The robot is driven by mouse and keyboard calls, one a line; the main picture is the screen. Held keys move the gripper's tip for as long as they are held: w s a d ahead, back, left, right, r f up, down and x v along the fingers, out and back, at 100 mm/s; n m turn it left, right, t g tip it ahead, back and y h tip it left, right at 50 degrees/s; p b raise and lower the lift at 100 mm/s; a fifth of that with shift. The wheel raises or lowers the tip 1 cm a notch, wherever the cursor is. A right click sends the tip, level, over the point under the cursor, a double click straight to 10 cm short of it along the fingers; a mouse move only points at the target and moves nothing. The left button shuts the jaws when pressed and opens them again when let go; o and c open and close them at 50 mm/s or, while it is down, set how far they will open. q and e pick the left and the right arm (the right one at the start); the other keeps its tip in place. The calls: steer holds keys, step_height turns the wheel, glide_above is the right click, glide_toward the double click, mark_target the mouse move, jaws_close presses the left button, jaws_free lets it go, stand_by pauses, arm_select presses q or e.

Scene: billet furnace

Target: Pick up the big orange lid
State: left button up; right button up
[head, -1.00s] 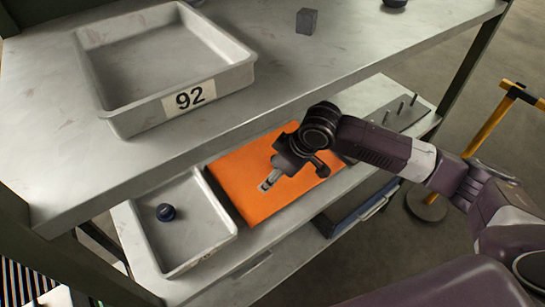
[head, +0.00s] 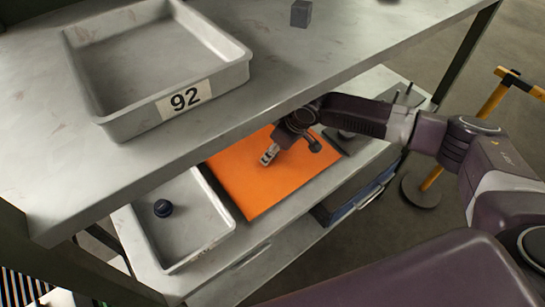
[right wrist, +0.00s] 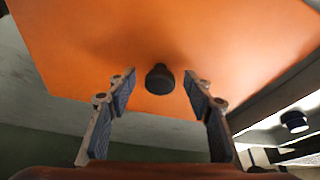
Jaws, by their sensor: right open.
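The big orange lid (head: 262,185) lies flat on the lower shelf, beside a grey tray. It fills much of the right wrist view (right wrist: 200,35), where a black round knob (right wrist: 159,79) shows on it. My right gripper (head: 268,155) is over the far part of the lid, under the upper shelf's edge. In the right wrist view its two fingers (right wrist: 160,88) are apart, one on each side of the knob, with gaps on both sides. The knob is hidden in the head view. My left gripper is not in view.
The upper shelf (head: 290,65) overhangs my right forearm closely. It holds a tray marked 92 (head: 178,112) and a dark cube (head: 301,13). The lower grey tray (head: 190,255) holds a dark knob-like piece (head: 163,208). A yellow post (head: 490,105) stands at the right.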

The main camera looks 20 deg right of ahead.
jaws_close()
stand_by(0.3)
steer(key=shift+r, duration=0.15)
